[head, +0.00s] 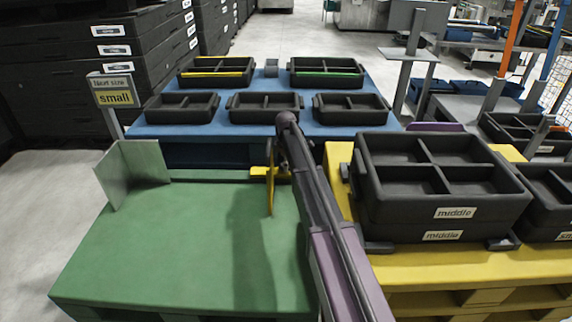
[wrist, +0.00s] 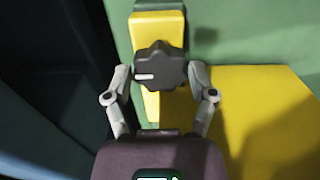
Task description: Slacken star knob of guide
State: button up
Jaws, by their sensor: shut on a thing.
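The star knob (wrist: 160,66) is dark and lobed, with a white mark pointing left in the wrist view. It sits on the yellow guide (wrist: 150,28), which also shows in the head view (head: 270,192) as an upright yellow plate at the right edge of the green pallet top (head: 170,250). My gripper (wrist: 160,76) is shut on the knob, one finger on each side. In the head view my arm hides the knob and most of my gripper.
A bent grey metal plate (head: 133,173) stands at the green top's back left, beside a "small" sign (head: 115,98). Right of my arm, stacked "middle" crates (head: 445,205) stand on a yellow pallet (head: 420,275). Several trays stand on the blue table (head: 215,131) behind.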

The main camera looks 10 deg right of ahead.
jog(key=o, duration=0.9)
jog(key=shift+c, duration=0.2)
jog(key=shift+m, duration=0.3)
jog(key=m, duration=1.1)
jog(key=shift+m, duration=0.4)
jog(key=shift+r+p, duration=0.4)
notch_tip(320, 180, up, 13)
jog(key=p, duration=1.3)
jog(key=s+f+m+b, duration=0.1)
jog(key=s+f+b, duration=0.1)
jog(key=s, duration=1.2)
jog(key=s+f+m+b, duration=0.1)
jog(key=s+m, duration=0.1)
jog(key=s, duration=1.3)
jog(key=shift+f+t+b, duration=0.3)
jog(key=shift+f+b, duration=0.05)
